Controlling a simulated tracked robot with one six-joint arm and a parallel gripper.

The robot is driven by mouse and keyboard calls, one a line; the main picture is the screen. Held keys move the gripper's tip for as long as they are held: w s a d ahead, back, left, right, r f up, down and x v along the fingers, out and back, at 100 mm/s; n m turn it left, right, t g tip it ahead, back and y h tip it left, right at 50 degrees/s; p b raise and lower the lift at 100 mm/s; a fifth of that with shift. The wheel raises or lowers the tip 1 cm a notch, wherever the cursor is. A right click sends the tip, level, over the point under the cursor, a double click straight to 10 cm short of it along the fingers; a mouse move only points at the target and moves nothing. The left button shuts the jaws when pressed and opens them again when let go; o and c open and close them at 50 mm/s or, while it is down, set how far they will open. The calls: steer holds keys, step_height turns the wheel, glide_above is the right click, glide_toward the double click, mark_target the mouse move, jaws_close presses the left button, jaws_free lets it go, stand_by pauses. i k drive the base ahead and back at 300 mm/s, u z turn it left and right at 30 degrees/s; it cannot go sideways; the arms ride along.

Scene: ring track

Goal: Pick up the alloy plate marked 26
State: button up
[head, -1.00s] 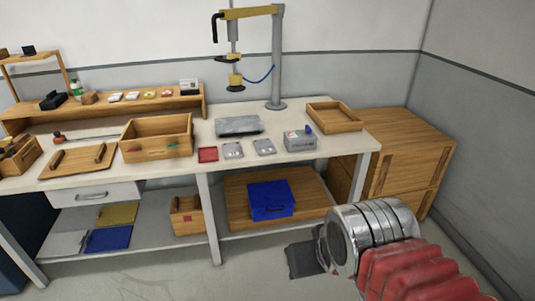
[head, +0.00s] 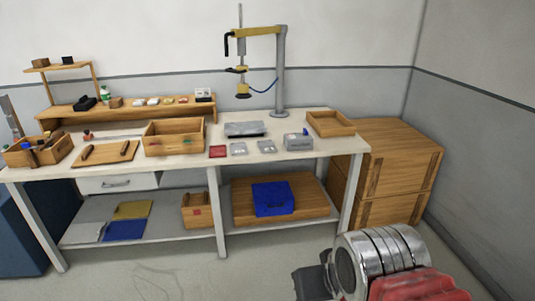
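Two small grey metal plates lie side by side on the white workbench (head: 190,160): a left plate (head: 238,149) and a right plate (head: 267,146). They are too small for me to read any number, so I cannot tell which is marked 26. A red square plate (head: 217,152) lies just left of them. My gripper (head: 312,283) is at the lower right, well in front of the bench and away from the plates. Only a dark part of it shows beside my arm, and I cannot see its fingers clearly.
A grey box (head: 298,141) stands right of the plates, with a dark grey slab (head: 244,129) behind them. A wooden bin (head: 174,137) is to the left and a tray (head: 330,124) to the right. A stand (head: 281,75) rises behind. Floor in front is clear.

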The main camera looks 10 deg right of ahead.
mark_target(265, 146)
steer(key=k, duration=0.35)
steer(key=u, duration=0.2)
steer(key=i, duration=0.45)
steer(key=u, duration=0.65)
steer(key=i, duration=0.75)
steer(key=u, duration=0.3)
steer(key=i, duration=0.9)
steer(key=z, duration=0.75)
steer(key=i, duration=0.85)
steer(key=z, duration=0.55)
